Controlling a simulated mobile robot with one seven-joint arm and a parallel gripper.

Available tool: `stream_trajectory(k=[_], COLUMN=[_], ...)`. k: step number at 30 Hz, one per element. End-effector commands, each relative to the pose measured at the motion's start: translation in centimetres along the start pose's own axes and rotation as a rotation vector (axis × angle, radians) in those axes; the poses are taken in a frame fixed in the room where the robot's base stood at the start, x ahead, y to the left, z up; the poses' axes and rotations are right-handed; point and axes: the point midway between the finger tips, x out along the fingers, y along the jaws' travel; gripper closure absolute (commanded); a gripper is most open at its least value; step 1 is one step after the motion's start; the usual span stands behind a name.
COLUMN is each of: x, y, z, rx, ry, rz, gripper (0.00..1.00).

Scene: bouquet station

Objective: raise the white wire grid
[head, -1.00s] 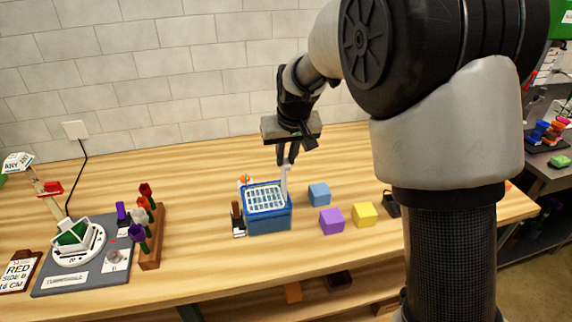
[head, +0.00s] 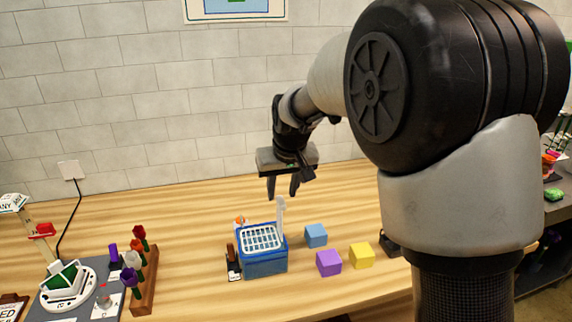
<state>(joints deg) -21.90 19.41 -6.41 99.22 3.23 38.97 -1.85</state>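The white wire grid (head: 261,237) lies in the top of a blue bin (head: 266,266) on the wooden table. A white upright handle (head: 281,218) rises at the grid's right side. My gripper (head: 283,189) hangs above the bin, pointing down, with its two dark fingers spread apart. I cannot tell the exact gap between fingers and handle.
Blue (head: 316,235), purple (head: 328,262) and yellow (head: 361,255) cubes sit right of the bin. A small dark holder (head: 233,266) stands close at its left. A wooden rack (head: 146,284) with coloured flowers is further left. The table between rack and bin is clear.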

Motion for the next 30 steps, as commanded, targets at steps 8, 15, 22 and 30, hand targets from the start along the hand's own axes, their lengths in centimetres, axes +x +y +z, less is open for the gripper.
stream_trajectory(k=[8, 15, 22, 30], x=[-7.0, -12.2, -14.7, -15.0], y=[0.0, 0.0, 0.0, 0.0], z=[-0.1, -0.1, -0.1, -0.1], rx=[-0.001, 0.001, -0.001, -0.001], ry=[0.007, 0.006, 0.003, 0.002], rz=[0.0, 0.0, 0.0, 0.0], gripper=[0.66, 0.66, 0.66, 0.66])
